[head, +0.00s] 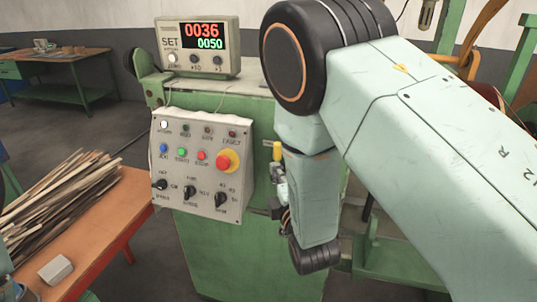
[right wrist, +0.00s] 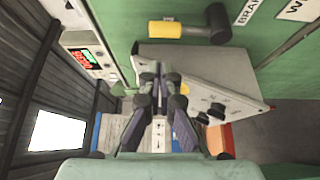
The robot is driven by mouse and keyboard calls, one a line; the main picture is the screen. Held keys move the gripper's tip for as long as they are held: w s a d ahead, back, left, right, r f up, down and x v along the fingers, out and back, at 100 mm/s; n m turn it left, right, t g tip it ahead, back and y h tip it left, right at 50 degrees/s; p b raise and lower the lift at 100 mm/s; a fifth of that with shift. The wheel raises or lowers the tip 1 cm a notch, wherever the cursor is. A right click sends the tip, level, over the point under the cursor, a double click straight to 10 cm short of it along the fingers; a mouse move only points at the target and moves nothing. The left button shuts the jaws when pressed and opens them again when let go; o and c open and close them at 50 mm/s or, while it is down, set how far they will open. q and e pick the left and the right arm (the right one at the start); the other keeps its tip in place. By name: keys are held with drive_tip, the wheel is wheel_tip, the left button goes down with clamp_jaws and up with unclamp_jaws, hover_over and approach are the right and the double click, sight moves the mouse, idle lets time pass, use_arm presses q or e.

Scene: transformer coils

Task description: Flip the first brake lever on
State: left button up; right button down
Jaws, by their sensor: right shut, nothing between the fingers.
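The brake lever has a yellow grip (right wrist: 180,28) and a dark end block, and lies across the green machine face at the top of the right wrist view. A partly cut label starting "BRA" (right wrist: 248,12) is beside it. In the head view a small yellow piece (head: 277,153) shows beside my right arm, perhaps the same lever. My right gripper (right wrist: 160,70) is shut and empty, below the lever in the right wrist view and apart from it in the picture. In the head view its fingers are mostly hidden by my right arm. My left gripper is not in view.
A grey control panel (head: 180,140) with buttons and dark rotary knobs juts out close to my right gripper. A counter box (head: 198,45) reading 0036 and 0050 sits above. An orange-topped table (head: 95,235) with wooden strips and a pale block (head: 56,269) is at left.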

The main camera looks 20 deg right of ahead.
sight(279, 158)
drive_tip(key=w, duration=0.7)
drive_tip(key=shift+w+d, duration=0.35)
drive_tip(key=shift+d, duration=0.1)
drive_tip(key=shift+w+f, duration=0.1)
